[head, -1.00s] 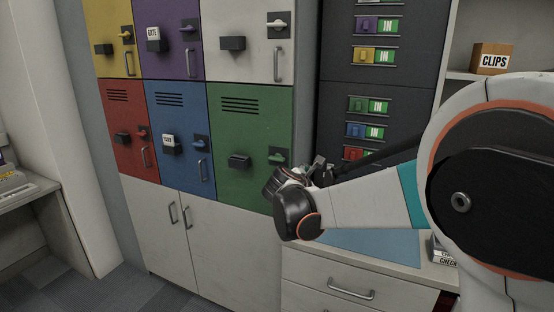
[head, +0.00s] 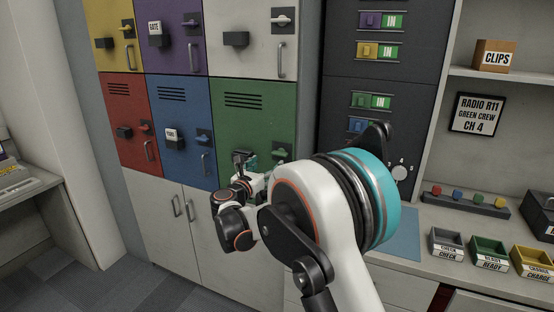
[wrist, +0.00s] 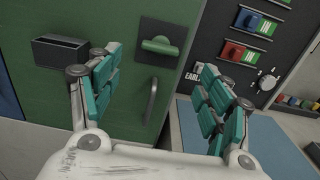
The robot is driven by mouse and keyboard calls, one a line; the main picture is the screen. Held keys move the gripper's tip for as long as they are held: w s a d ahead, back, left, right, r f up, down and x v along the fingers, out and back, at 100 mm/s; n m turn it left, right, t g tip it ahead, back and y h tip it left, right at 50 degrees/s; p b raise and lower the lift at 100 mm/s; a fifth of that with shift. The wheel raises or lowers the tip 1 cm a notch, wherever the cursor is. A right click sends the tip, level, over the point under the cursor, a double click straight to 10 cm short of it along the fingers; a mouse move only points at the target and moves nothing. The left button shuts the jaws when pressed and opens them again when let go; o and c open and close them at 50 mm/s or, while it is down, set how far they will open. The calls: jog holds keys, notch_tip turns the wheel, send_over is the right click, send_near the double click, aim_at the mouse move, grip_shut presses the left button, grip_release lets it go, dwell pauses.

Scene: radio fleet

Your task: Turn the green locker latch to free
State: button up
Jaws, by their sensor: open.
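The green locker door (head: 258,125) is at the lower right of the locker block. Its green latch handle (wrist: 160,46) sits on a dark square plate and lies roughly level in the wrist view. In the head view the latch (head: 282,152) shows small, just right of my gripper. My gripper (wrist: 162,78) is open and empty, with teal-padded fingers spread to either side below the latch, apart from it. In the head view my gripper (head: 250,163) is in front of the lower part of the green door.
A dark box (wrist: 61,53) sticks out from the door left of my fingers. A grey pull handle (wrist: 151,100) stands below the latch. A wall sign (head: 477,114) reads "RADIO R11 GREEN CREW CH 4". Small labelled trays (head: 489,250) stand on the counter at right.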

aim_at(278, 155)
jog(key=b+x, duration=0.1)
jog(key=x, duration=0.8)
jog(key=shift+s+b, duration=0.1)
jog(key=shift+b, duration=0.25)
jog(key=shift+c, duration=0.3)
jog(key=c, duration=1)
